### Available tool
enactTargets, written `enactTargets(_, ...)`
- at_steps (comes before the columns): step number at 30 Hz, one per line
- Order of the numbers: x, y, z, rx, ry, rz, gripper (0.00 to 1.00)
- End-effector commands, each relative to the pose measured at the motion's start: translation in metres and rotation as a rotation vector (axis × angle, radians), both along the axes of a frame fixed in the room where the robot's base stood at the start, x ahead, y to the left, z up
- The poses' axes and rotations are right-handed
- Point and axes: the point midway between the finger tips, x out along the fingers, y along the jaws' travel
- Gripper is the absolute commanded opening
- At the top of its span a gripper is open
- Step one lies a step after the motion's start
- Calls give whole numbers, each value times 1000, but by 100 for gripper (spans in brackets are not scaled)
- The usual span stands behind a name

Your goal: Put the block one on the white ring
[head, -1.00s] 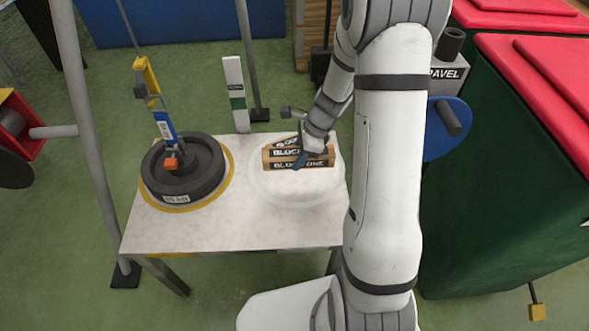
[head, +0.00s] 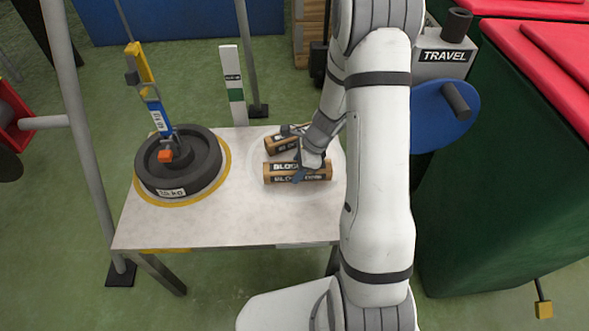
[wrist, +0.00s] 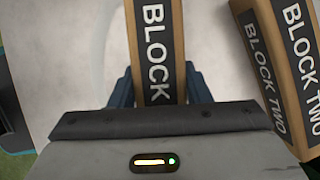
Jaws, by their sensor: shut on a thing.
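Block one (head: 297,172) is a long wooden block with dark label bands, lying crosswise at the right of the table. My gripper (head: 303,174) is shut around its middle from above; the blue fingers also show on both sides of it in the wrist view (wrist: 158,88). The white ring (head: 248,166) is a faint, pale circle on the tabletop, and the block is over its area. I cannot tell whether the block touches the surface. Part of the ring is hidden by the blocks and my arm.
Block two (wrist: 285,70) lies just behind block one, at an angle, and shows in the head view (head: 281,144). A black round weight (head: 180,165) with a hook sits on a yellow ring (head: 220,178) at left. The table's front middle (head: 240,225) is clear.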

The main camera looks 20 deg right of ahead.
Motion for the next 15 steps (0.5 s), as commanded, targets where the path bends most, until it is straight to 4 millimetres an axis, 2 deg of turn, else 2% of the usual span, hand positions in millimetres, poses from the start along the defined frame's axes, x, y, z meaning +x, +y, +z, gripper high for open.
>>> enactTargets(1,0,0,-3,0,0,0,12)
enactTargets(2,0,0,-3,0,0,0,44)
enactTargets(9,0,0,-2,0,0,0,64)
enactTargets(15,0,0,-2,0,0,-1,65)
